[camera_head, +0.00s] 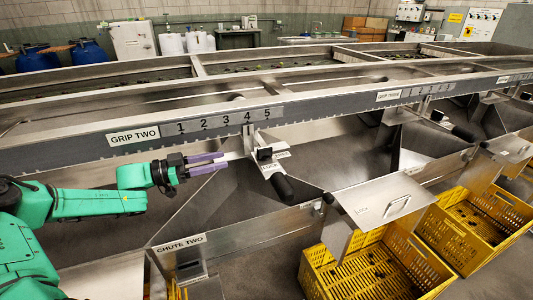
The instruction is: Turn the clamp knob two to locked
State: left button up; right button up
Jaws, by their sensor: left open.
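My left gripper (224,161), with purple fingers on a green arm, is open and empty. It points right, just left of the grip two clamp assembly. A small black knob (264,154) sits on that metal bracket below the grip two scale (222,123), with small white labels beside it too small to read surely. A gap shows between my fingertips and the knob. A larger black handle (283,187) sticks out below the bracket toward me. Which way the knob is set cannot be told. My right gripper is out of view.
The long metal rail (330,104) runs above the clamp. The chute two panel (240,234) stands below my left arm. A metal lid with a handle (382,200) lies right of the chute, above yellow crates (375,275). A similar black handle (463,133) is farther right.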

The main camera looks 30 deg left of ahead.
pick_arm(q)
jog(key=b, duration=0.2)
send_near(265, 147)
jog(key=x, duration=0.4)
jog(key=p+x, duration=0.1)
jog(key=x, duration=0.4)
jog(key=shift+d+f, duration=0.15)
jog(key=shift+f, duration=0.2)
jog(key=shift+w+d+f, duration=0.1)
jog(key=shift+w+d, duration=0.15)
grip_shut()
jog(key=shift+p, duration=0.3)
